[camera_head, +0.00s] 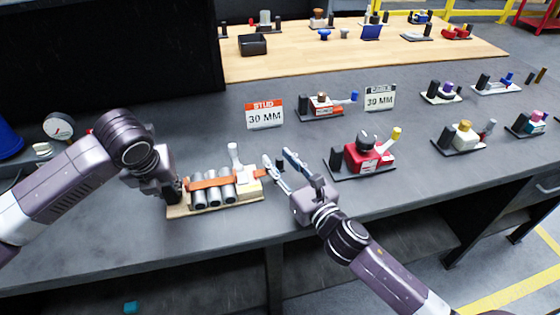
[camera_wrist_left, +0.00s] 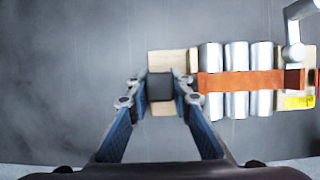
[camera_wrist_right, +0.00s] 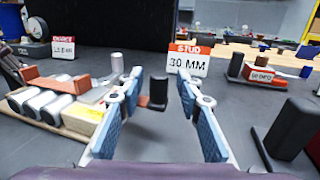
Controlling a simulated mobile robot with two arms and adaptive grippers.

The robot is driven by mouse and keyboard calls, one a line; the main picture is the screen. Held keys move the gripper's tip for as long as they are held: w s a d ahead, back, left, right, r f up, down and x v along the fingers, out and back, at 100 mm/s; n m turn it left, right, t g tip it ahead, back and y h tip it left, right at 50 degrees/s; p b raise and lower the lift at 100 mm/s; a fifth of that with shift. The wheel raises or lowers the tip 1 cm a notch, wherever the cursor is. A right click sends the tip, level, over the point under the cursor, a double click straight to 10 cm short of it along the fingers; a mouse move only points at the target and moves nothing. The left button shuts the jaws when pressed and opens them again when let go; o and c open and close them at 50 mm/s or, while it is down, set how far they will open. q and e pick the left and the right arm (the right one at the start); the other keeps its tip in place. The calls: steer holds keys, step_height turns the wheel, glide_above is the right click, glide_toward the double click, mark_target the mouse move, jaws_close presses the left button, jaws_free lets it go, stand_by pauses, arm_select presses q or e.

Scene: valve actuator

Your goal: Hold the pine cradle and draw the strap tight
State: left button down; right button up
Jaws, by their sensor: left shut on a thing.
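The pine cradle (camera_head: 185,212) lies on the grey bench at front left, with three silver cylinders (camera_head: 213,195) on it. The orange strap (camera_head: 210,183) runs across the cylinders to a pale block with a white lever (camera_head: 233,155). Its tail (camera_head: 263,174) sticks out to the right. My left gripper (camera_head: 176,190) is shut on the dark block (camera_wrist_left: 160,87) at the cradle's left end, clear in the left wrist view. My right gripper (camera_head: 277,160) is open beside the tail.
A red clamp unit (camera_head: 365,157) stands right of my right gripper. STUD (camera_head: 264,114) and CABLE (camera_head: 380,97) signs stand behind. More small fixtures fill the right side. The bench's front edge is close to the cradle.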

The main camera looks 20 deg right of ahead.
steer(key=v, duration=1.2)
stand_by(0.4)
arm_select(q)
steer(key=c, duration=1.7)
jaws_free()
steer(key=shift+o, duration=0.2)
steer(key=shift+r, duration=0.1)
